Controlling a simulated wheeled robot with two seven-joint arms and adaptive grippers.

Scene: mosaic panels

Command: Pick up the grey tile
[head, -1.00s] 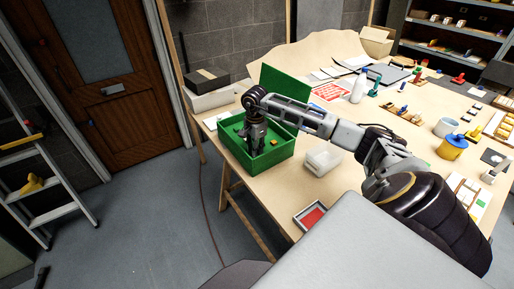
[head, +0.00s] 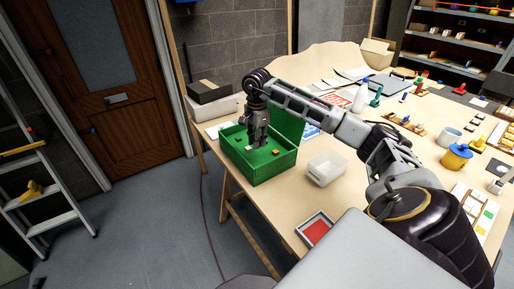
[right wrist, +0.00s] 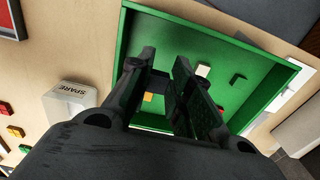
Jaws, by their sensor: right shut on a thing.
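My right gripper (head: 258,143) is above the open green box (head: 275,173), with its fingers pointing down into it. In the right wrist view its fingers (right wrist: 155,95) are nearly together, and a small greyish piece (right wrist: 156,103) shows between them. It looks like the grey tile, but the fingers and the view hide most of it. A white tile (right wrist: 203,70), a green tile (right wrist: 237,80) and a small red piece (right wrist: 220,107) also show in the box. My left gripper is not in view.
A red-filled tray (head: 315,230) lies at the table's front edge. Bottles, cups and tile racks fill the right side.

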